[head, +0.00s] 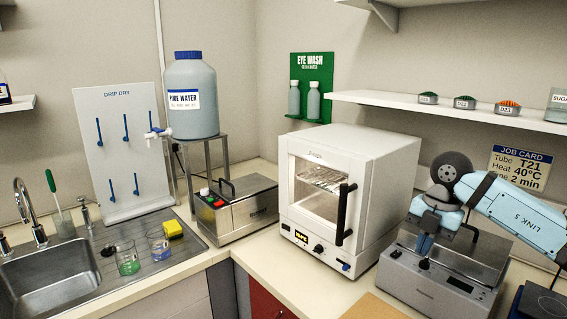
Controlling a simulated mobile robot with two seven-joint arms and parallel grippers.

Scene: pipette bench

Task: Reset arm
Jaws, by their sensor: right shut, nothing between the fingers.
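My right arm comes in from the right edge in light blue. My right gripper (424,246) is shut and empty, with its fingers pointing down. In the picture it overlaps the left part of a grey metal bench device (400,279) with a dark handle and a knob. I cannot tell whether the fingertips touch the device. My left gripper is not in view.
A white oven (370,165) with a black handle stands left of my right gripper. A job card (518,167) is on the wall behind my arm, below a shelf (390,108) with small tubs. A steel bath (236,215), water jug (190,115) and sink (50,280) are further left.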

